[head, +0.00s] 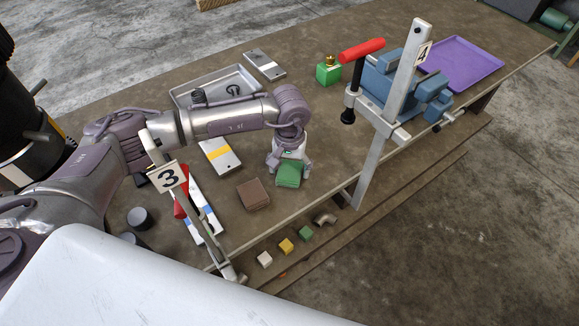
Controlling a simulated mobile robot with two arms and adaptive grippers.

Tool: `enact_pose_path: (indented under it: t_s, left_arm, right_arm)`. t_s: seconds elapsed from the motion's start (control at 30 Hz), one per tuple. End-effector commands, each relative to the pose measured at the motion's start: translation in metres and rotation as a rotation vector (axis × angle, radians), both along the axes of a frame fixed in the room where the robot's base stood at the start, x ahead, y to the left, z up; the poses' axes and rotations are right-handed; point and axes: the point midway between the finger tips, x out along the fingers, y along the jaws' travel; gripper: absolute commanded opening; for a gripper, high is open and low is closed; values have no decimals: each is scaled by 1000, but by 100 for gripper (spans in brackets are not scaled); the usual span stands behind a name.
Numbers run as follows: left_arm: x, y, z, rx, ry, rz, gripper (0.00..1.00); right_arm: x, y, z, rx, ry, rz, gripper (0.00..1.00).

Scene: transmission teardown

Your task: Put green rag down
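The green rag (289,174) is a small folded green cloth in the head view, near the front edge of the workbench (330,135). My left gripper (290,165) points down right over it, with a finger on each side of the rag's upper part. The rag looks to be between the fingers, at or just above the bench top; I cannot tell whether it touches the bench. The arm's wrist hides part of the gripper. My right gripper is not in view.
A brown folded rag (253,194) lies just left of the green one. A clamp with a red handle (362,49) and a blue vise (385,80) stand to the right. A metal tray (185,97) lies behind my arm. Small cubes (286,246) sit on the lower ledge.

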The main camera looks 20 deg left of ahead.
Motion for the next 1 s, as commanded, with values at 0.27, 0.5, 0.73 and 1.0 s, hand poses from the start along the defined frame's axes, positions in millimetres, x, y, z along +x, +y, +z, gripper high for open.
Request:
enact_pose_path:
  t_s: [0.27, 0.5, 0.73, 1.0]
  left_arm:
    - [0, 0, 0, 0, 0, 0, 87]
    - [1, 0, 14, -1, -4, -1, 87]
    - [2, 0, 62, -1, -7, -2, 87]
    - [1, 0, 110, 0, -3, 0, 87]
  right_arm:
    - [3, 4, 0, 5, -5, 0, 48]
    - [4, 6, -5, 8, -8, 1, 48]
    - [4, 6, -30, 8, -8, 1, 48]
    - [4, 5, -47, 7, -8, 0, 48]
